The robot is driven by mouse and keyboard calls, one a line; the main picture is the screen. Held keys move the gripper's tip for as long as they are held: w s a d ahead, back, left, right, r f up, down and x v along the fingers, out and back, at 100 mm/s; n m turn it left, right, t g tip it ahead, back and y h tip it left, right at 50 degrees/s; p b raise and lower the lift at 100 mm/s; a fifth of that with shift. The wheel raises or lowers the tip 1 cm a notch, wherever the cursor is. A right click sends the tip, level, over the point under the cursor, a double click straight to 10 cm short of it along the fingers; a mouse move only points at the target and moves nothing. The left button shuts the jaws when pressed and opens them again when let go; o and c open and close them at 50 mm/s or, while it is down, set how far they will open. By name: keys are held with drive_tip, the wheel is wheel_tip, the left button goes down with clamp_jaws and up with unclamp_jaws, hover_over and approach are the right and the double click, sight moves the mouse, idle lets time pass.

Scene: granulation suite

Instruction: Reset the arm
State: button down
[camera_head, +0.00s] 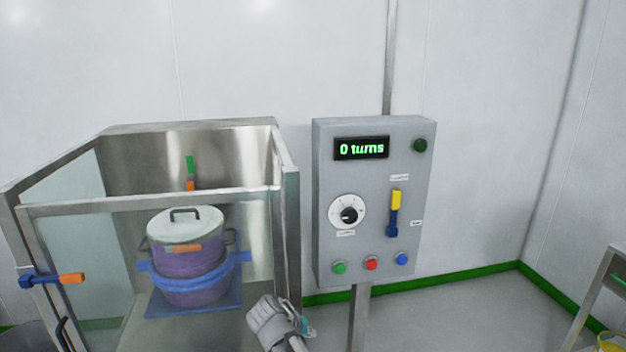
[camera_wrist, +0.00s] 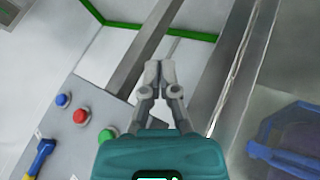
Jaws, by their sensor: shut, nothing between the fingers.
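My gripper (camera_wrist: 159,72) shows in the wrist view with its grey fingers together and nothing between them. In the head view my arm's end (camera_head: 278,322) is at the bottom middle, in front of the gap between the cabinet and the control panel; its fingertips are not clear there. The grey control panel (camera_head: 326,262) stands to its upper right. Its display (camera_head: 361,148) reads "0 turns".
The metal-framed cabinet (camera_head: 287,215) on the left holds a lidded purple pot (camera_head: 187,262) in a blue holder. An orange-tipped blue latch (camera_head: 52,279) is at its left. The panel has a dial (camera_head: 348,212), a yellow-and-blue lever (camera_head: 394,212) and green, red and blue buttons.

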drive_tip(key=s+d+f+g+y, duration=0.2)
drive_tip(key=s+d+g+y, duration=0.15)
drive_tip(key=d, duration=0.55)
drive_tip(key=s+d+f+g+y, duration=0.25)
drive_tip(key=s+d, duration=0.25)
drive_tip(key=d, duration=0.4)
wheel_tip(320, 180, up, 15)
drive_tip(key=p, duration=1.5)
drive_tip(key=shift+t, duration=0.4)
drive_tip(key=shift+a, duration=0.1)
